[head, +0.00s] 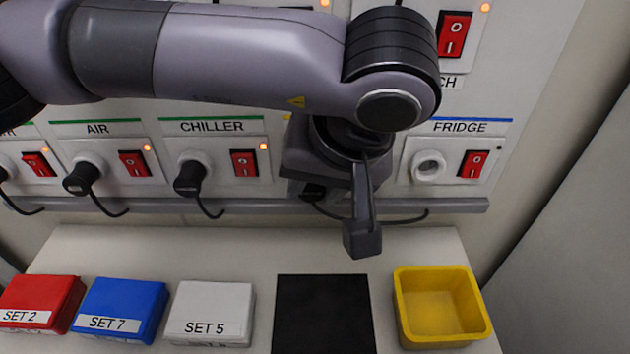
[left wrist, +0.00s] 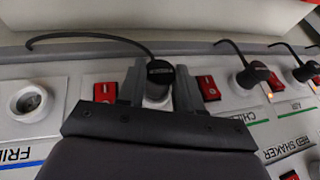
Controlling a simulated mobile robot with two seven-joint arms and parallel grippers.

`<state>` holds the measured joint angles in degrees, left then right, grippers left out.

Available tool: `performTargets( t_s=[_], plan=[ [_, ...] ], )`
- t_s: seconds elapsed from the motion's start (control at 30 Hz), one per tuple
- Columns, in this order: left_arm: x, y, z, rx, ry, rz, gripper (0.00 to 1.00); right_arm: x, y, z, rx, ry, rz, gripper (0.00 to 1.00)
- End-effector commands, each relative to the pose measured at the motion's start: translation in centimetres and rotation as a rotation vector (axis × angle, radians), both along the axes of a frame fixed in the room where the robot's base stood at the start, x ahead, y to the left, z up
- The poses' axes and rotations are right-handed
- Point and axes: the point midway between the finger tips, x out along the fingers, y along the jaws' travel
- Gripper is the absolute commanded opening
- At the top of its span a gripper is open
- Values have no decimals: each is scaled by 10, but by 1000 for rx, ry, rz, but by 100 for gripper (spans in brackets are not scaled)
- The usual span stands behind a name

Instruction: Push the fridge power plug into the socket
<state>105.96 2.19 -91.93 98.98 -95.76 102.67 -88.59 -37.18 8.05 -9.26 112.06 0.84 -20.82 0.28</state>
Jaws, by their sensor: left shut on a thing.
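The white round FRIDGE socket (head: 429,166) is empty on the wall panel at the right of the head view, under a blue line. It also shows empty at the left of the left wrist view (left wrist: 28,102). My left gripper (head: 313,188) is at the panel left of this socket, mostly hidden by my own arm in the head view. My right gripper is out of view.
The FRIDGE switch (head: 474,164) is beside its socket, with a dark lamp. The CHILLER plug (head: 190,178) and AIR plug (head: 83,179) sit in sockets to the left. A grey rail (head: 250,206) runs below. The plug's cable (left wrist: 90,36) hangs loosely. A yellow bin (head: 402,312) stands below.

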Motion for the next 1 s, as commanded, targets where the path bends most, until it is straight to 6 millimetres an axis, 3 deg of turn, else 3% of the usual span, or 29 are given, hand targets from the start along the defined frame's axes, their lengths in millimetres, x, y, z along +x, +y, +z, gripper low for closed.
performTargets(
  t_s=[0.63,0.67,0.7,0.73,1.0],
  plan=[
    [9,0,0,-1,-2,1,3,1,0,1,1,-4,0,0],
    [9,0,0,-1,-2,1,45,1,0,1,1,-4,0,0],
    [9,0,0,-1,-2,1,58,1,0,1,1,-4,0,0],
    [9,0,0,-1,-2,1,65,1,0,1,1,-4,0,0],
    [8,0,0,0,0,1,65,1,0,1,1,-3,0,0]
  ],
)
